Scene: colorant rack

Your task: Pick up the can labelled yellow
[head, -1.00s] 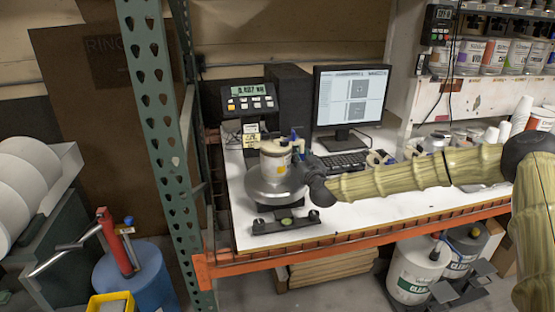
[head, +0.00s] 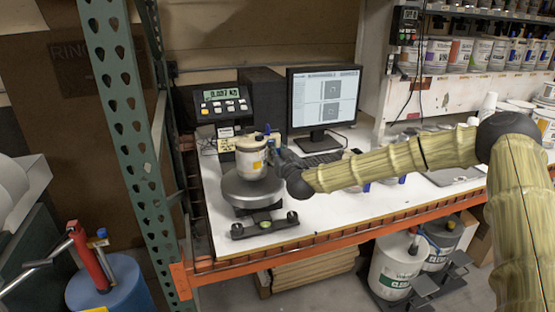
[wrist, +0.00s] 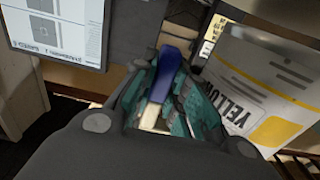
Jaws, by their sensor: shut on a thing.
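The can labelled yellow (head: 250,160) is a pale, upright can above the round scale plate (head: 240,195) on the white table. Its white label with "YELLOW" and a yellow band (wrist: 270,95) fills the right of the wrist view. My gripper (head: 273,150) reaches it from the right. In the wrist view, my gripper (wrist: 160,100) has its teal fingers closed around a blue part (wrist: 165,75) on the can's side. The can seems just clear of the plate, but the gap is hard to see.
A scale display (head: 222,105) and monitor (head: 324,97) stand behind the can. A keyboard (head: 318,158) lies right of it. A green perforated post (head: 125,130) rises at the left. Shelved cans (head: 480,52) are at the upper right.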

